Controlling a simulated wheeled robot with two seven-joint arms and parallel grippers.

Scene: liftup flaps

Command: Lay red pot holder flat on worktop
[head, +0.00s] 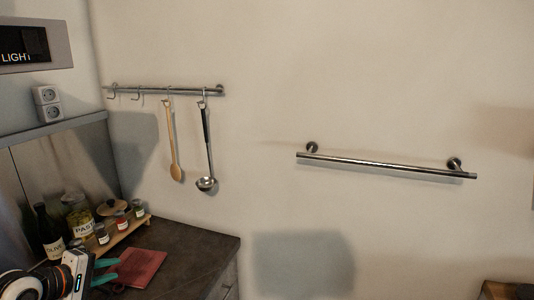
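The red pot holder (140,266) lies flat on the dark worktop (200,256) at the lower left, near the front of a small wooden rack. My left gripper (117,268) comes in from the lower left corner. Its two teal fingers are apart at the pot holder's left edge, and I see nothing clamped between them. Whether the fingertips touch the cloth cannot be told. My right gripper is not in view.
The wooden rack (134,229) holds small spice jars (102,233); a pasta jar (78,214) and an olive bottle (48,230) stand behind. A wooden spoon (174,160) and a ladle (207,160) hang from a rail. An empty bar (385,166) is at right.

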